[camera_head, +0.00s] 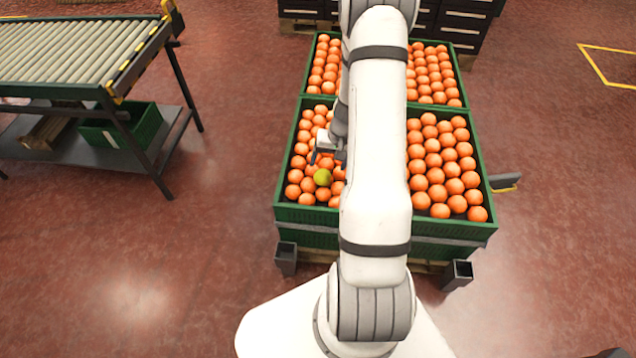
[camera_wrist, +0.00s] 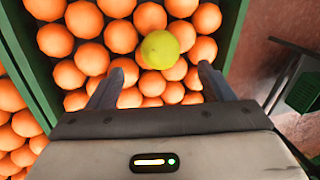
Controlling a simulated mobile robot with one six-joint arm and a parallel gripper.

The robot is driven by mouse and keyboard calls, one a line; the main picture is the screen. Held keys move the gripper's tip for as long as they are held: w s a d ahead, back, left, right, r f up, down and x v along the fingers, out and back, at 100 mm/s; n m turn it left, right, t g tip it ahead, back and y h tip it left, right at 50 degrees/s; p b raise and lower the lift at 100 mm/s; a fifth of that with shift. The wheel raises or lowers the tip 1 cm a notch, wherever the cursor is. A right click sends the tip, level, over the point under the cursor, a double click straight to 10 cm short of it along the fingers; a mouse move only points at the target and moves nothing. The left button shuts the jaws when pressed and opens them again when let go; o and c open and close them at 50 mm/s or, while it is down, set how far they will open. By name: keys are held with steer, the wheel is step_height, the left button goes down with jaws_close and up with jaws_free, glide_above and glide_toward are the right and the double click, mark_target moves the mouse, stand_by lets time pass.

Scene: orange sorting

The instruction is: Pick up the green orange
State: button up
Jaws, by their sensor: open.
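The green orange (camera_head: 322,177) is yellow-green and lies on top of the orange ones in the left part of the near crate. It also shows in the wrist view (camera_wrist: 159,49), above and between the two fingers. My gripper (camera_wrist: 158,82) is open and empty, with its fingers pointing toward the green orange and apart from it. In the head view my gripper (camera_head: 325,157) is over the left part of the near crate, just behind the green orange. My white arm hides the middle of the crate.
The near green crate (camera_head: 310,213) is full of oranges, and a second full crate (camera_head: 308,70) stands behind it. A roller conveyor (camera_head: 80,50) stands at the left with a green crate (camera_head: 140,130) on its lower shelf. Dark crates (camera_head: 465,22) stand at the back. Red floor is clear around.

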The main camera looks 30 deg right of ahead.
mark_target(324, 172)
steer(key=b+x, duration=0.2)
steer(key=x, duration=0.4)
steer(key=shift+a+f, duration=0.1)
steer(key=shift+f, duration=0.15)
steer(key=shift+r, duration=0.1)
steer(key=c, duration=1.1)
